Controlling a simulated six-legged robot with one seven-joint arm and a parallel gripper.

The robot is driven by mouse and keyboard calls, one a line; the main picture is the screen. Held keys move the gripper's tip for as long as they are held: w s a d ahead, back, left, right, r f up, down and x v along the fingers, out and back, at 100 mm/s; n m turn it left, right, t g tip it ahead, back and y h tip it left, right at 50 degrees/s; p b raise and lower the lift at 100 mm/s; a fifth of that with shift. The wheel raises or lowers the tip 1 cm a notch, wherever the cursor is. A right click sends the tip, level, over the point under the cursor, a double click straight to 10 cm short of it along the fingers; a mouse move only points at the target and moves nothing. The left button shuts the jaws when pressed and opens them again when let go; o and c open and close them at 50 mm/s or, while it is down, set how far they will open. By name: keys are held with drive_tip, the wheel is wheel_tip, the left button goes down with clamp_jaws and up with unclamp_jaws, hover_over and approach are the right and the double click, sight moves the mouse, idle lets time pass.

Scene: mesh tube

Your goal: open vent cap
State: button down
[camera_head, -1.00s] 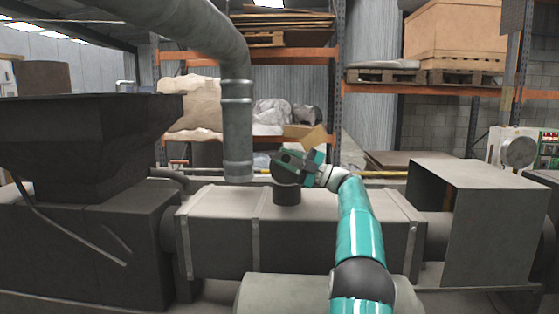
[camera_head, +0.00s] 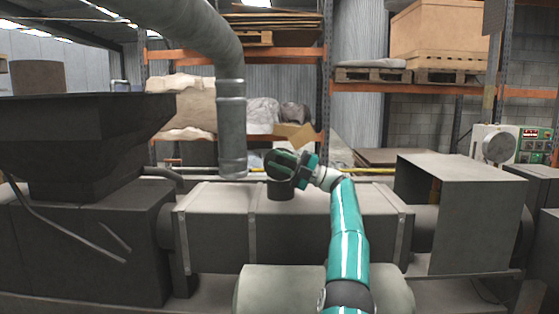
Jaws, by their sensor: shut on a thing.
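The vent is a short dark round stub (camera_head: 281,190) standing up from the top of the long grey duct box (camera_head: 300,225). A dark round cap (camera_head: 280,164) sits tilted above the stub, its face turned partly toward me. My gripper (camera_head: 290,166) is at the cap from the right and is shut on it. The fingertips are small and dark against the cap, so the exact grip point is hard to make out. My teal arm reaches up from the lower right.
A vertical grey pipe (camera_head: 232,130) hangs just left of the vent. A dark hopper (camera_head: 80,140) fills the left side. An open-ended grey box (camera_head: 460,215) stands to the right. A rounded grey drum (camera_head: 265,290) lies in front. Shelving with pallets stands behind.

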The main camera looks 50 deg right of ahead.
drive_tip(key=shift+w+a+f, duration=0.1)
drive_tip(key=shift+w+f, duration=0.05)
drive_tip(key=shift+f, duration=0.1)
